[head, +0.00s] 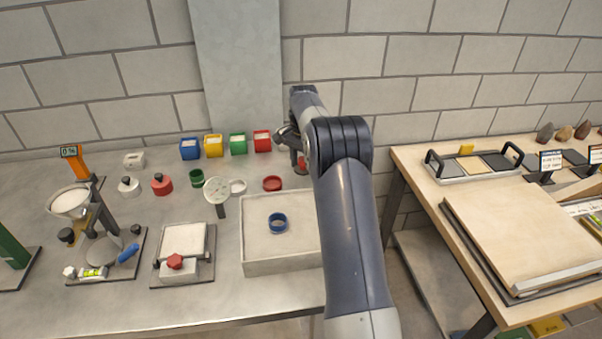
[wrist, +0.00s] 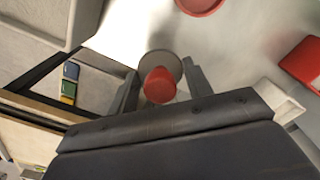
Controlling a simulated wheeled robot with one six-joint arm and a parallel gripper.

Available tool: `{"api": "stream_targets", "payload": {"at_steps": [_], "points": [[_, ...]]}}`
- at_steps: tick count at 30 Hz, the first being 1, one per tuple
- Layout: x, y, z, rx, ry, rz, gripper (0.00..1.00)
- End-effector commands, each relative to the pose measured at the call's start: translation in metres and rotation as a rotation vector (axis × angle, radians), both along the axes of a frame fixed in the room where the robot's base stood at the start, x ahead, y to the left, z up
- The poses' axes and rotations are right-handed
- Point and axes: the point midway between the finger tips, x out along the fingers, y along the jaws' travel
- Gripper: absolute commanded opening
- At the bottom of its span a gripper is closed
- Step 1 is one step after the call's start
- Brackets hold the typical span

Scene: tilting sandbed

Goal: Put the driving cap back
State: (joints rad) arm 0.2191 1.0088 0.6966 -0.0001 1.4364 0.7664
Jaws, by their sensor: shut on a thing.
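A cap with a red knob and a round grey base, which I take for the driving cap, sits between my fingers in the wrist view (wrist: 159,86). My gripper (wrist: 161,76) is shut on its red knob. In the head view my gripper (head: 297,150) is at the back of the steel bench, right of the red box, and the red of the cap (head: 302,163) shows just below it. My arm hides part of this area. I cannot tell whether the cap touches the bench. A blue ring (head: 278,223) lies on the sand in the tray (head: 283,264).
A red ring (head: 272,184), a white ring (head: 238,187) and a green ring (head: 197,178) lie behind the tray. The red box (head: 262,141) stands in a row with green, yellow and blue boxes. A wooden table (head: 421,170) is at the right.

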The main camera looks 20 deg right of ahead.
Motion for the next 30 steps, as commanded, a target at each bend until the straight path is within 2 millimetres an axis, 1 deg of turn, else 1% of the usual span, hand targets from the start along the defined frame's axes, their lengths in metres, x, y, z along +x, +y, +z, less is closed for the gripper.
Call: {"api": "stream_targets", "payload": {"at_steps": [5,10,21,22,27,30], "points": [[-0.001,0.0,-0.014,0.0,0.001,0.0,0.28],[0.0,0.0,-0.037,0.0,0.001,0.0,0.28],[0.0,0.0,-0.043,0.0,0.0,0.0,0.28],[0.0,0.0,-0.043,0.0,0.0,0.0,0.49],[0.0,0.0,-0.043,0.0,0.0,0.0,0.63],[0.0,0.0,-0.043,0.0,0.0,0.0,0.69]]}}
